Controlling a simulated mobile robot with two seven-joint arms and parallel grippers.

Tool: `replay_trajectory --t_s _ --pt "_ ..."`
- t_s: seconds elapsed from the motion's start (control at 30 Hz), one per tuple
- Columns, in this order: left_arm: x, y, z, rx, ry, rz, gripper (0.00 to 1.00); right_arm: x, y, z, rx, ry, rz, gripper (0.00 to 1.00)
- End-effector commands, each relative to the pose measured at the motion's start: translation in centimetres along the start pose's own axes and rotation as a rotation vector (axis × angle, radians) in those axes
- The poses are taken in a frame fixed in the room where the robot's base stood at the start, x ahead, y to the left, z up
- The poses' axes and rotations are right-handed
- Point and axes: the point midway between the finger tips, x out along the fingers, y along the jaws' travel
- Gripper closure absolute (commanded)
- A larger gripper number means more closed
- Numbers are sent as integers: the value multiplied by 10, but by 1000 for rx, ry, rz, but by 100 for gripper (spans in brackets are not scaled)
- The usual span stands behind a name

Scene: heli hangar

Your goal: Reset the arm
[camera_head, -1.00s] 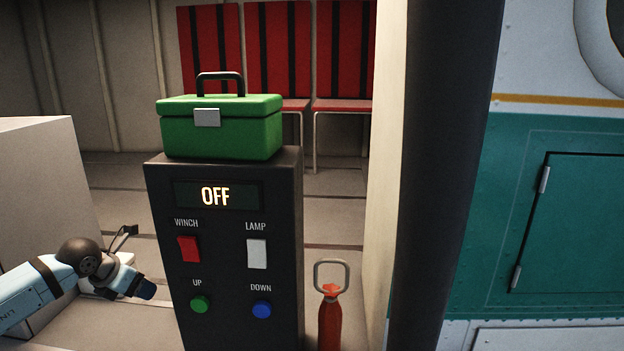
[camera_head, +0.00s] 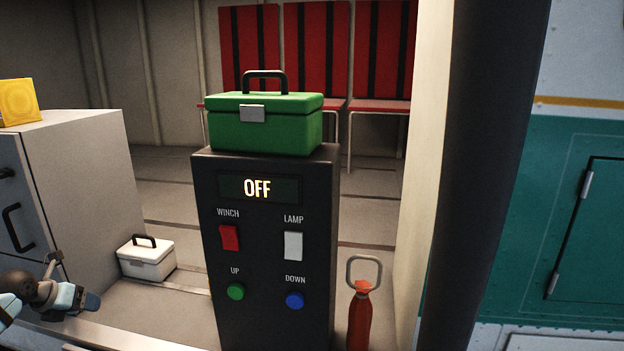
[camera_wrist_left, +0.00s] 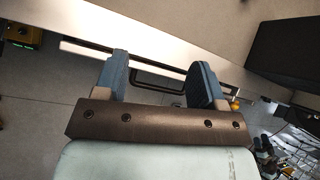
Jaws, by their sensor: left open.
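My left arm enters at the lower left of the head view. Its gripper (camera_head: 84,300) is there, in front of the grey cabinet and left of the black control box (camera_head: 265,330), touching neither as far as I can tell. In the left wrist view the two blue-grey fingers of the left gripper (camera_wrist_left: 162,82) stand apart, with nothing between them held. A dark handle shape (camera_wrist_left: 158,84) shows beyond the fingers. My right gripper is in neither view.
The control box reads OFF and bears a green case (camera_head: 265,128). A grey cabinet (camera_head: 85,170) with a yellow block (camera_head: 18,102) stands left. A white case (camera_head: 147,262) is on the floor. A red bottle-like object (camera_head: 359,318) stands right of the box, near a dark pole (camera_head: 480,180).

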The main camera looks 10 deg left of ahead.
Motion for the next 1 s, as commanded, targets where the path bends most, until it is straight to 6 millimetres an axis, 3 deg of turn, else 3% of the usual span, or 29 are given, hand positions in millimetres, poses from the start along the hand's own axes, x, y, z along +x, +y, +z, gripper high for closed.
replay_trajectory --t_s 0.03,0.27,0.4,0.53,0.73,1.0 --pt "-3 9 -4 -28 -11 -6 36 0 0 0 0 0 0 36" --pt "-12 -35 35 -185 -209 -279 36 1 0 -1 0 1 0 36" --pt "-27 -52 62 -338 -350 -447 36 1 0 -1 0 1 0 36" --pt "-50 -57 94 -566 -514 -617 36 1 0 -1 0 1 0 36" --pt "-82 -26 134 -1072 -749 -805 36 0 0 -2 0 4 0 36" --pt "-81 26 135 -1641 -852 -817 36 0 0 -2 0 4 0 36"
